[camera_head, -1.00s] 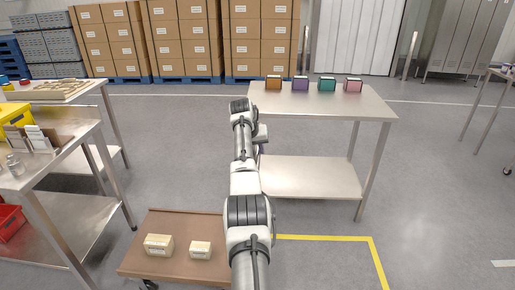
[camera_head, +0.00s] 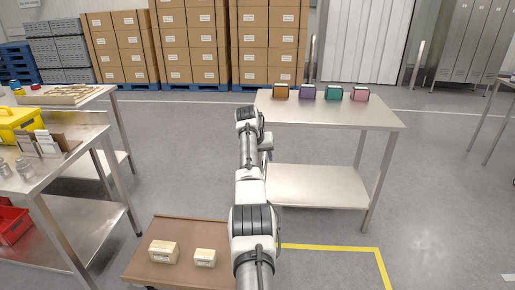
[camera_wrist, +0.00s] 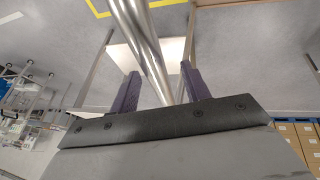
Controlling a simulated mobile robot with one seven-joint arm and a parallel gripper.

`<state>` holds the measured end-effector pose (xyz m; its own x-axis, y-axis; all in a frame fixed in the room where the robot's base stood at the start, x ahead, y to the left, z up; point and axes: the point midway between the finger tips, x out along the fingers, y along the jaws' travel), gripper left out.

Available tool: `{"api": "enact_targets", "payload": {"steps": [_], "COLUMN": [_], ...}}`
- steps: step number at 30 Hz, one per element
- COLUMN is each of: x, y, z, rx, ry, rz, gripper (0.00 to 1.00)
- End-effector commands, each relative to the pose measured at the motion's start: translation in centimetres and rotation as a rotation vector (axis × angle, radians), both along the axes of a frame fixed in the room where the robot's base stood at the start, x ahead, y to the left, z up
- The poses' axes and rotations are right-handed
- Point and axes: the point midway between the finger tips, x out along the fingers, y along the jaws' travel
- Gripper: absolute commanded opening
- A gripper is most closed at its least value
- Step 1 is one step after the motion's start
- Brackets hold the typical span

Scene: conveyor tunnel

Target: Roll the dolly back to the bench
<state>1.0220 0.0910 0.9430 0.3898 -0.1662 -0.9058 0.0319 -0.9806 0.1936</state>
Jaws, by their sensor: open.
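The dolly (camera_head: 217,232) is a low brown platform at the lower left of the head view, with two small cream boxes on it. My arm covers its right side, and no handle shows there. A steel bench (camera_head: 290,110) stands ahead, with several small coloured boxes on its top and a lower shelf. My gripper (camera_wrist: 160,72) is open, with dark purple fingers. A thick shiny metal bar (camera_wrist: 140,35) runs between the fingers in the wrist view; I cannot tell whether they touch it or what it belongs to. In the head view my gripper is mostly hidden beside the bench's left side.
A steel table (camera_head: 85,210) with a yellow bin (camera_head: 20,122) and small items stands at the left, close to the dolly. Yellow floor tape (camera_head: 340,248) marks a corner right of my arm. Stacked cartons (camera_head: 190,40) stand at the back.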

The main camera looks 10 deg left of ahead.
Motion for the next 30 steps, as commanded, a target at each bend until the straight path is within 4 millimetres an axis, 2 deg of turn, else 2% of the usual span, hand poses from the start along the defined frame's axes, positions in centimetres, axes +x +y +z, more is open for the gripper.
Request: {"api": "enact_targets", "payload": {"steps": [5, 12, 18, 24, 30], "x": [-0.8, -3.1, -4.5, -5.2, -5.3], "y": [0.4, 1.5, 2.2, 2.4, 2.4], "z": [1.8, 7.1, 10.5, 12.0, 12.2], "rx": [0.001, 0.001, 0.002, 0.001, 0.001], "ry": [-0.005, -0.006, -0.004, -0.002, -0.001], "rz": [0.000, 0.004, 0.002, 0.003, 0.003], "gripper": [0.47, 0.47, 0.47, 0.47, 0.47]}}
